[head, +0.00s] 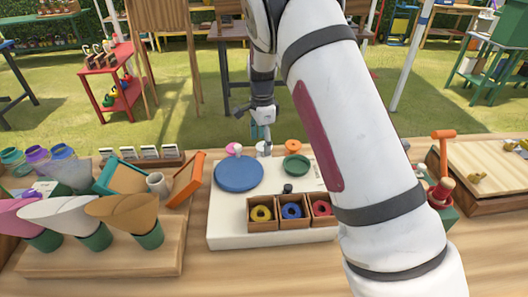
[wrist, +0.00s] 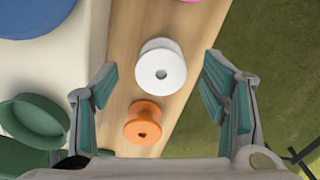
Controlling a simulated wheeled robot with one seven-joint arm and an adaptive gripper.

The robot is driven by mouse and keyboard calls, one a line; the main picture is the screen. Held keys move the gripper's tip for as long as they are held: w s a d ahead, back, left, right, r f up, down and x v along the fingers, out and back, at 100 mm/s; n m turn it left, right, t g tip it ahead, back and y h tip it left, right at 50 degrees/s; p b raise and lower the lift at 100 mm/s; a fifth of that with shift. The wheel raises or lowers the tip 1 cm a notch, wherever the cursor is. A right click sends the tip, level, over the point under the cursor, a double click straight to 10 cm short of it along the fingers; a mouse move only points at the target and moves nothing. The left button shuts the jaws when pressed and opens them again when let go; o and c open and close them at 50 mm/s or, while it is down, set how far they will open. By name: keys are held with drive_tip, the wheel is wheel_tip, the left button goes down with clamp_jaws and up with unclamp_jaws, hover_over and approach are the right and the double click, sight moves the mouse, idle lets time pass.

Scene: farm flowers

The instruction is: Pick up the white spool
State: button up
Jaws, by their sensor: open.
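The white spool (wrist: 161,60) stands on the wooden table top in the wrist view, its round end with a dark centre hole facing the camera. My gripper (wrist: 160,78) is open, with one teal-padded finger on each side of the spool and gaps between. In the head view my gripper (head: 262,131) points down just above the white spool (head: 263,149), at the far edge of the table behind the white board. The gripper partly hides the spool there.
An orange spool (wrist: 143,121) stands close to the white one, also between the fingers' span. A green dish (wrist: 35,121) and a blue disc (head: 239,174) lie on the white board (head: 225,226). A pink item (head: 232,149) is left of the white spool. Grass lies beyond the table edge.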

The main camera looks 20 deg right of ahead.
sight(263, 146)
drive_tip(key=shift+f, duration=1.55)
drive_tip(key=c, duration=1.1)
drive_tip(key=shift+c, duration=0.2)
